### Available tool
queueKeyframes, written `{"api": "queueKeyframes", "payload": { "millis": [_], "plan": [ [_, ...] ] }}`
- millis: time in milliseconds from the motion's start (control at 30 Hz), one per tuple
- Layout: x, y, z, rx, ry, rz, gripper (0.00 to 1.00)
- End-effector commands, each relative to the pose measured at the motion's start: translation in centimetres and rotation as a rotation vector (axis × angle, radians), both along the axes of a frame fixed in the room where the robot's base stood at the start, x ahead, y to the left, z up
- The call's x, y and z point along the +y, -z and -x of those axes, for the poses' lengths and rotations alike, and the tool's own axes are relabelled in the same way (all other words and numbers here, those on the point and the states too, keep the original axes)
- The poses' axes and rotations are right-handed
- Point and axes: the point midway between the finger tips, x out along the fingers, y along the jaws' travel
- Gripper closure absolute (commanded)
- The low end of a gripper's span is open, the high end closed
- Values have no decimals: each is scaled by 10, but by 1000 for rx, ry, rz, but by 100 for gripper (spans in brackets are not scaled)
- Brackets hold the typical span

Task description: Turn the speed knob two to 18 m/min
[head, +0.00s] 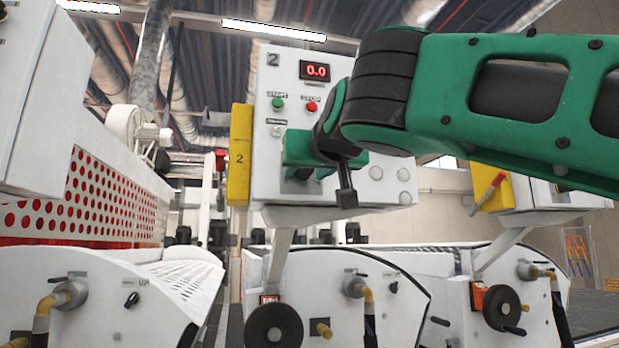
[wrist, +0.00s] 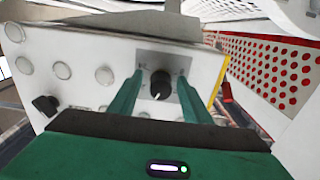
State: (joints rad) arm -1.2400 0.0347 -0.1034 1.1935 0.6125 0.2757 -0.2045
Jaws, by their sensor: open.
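The speed knob two (wrist: 161,84) is a round black knob with a small pale pointer mark, on a grey plate of the white control box (head: 268,165) marked 2. In the wrist view my gripper (wrist: 160,76) is open, its green fingers on either side of the knob, with visible gaps. In the head view my gripper (head: 300,160) is in front of the box's lower left part and mostly hides the knob. The red display (head: 315,71) on the box reads 0.0. I cannot read the scale around the knob.
A green button (head: 278,103) and a red button (head: 312,106) sit below the display. Several pale round caps (head: 376,173) are right of my gripper. A yellow side plate (head: 240,155) edges the box. White roller machines (head: 330,275) stand below.

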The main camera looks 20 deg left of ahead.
Motion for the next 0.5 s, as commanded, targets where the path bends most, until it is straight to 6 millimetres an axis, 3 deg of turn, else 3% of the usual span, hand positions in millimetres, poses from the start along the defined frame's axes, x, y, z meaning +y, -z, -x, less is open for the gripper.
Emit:
{"api": "queueKeyframes", "payload": {
  "millis": [167, 367, 500],
  "plan": [
    [0, 0, 0, 0, 0, 0, 56],
    [0, 0, 0, 1, 1, -1, 97],
    [-1, 0, 0, 2, 2, -3, 97]
  ]
}}
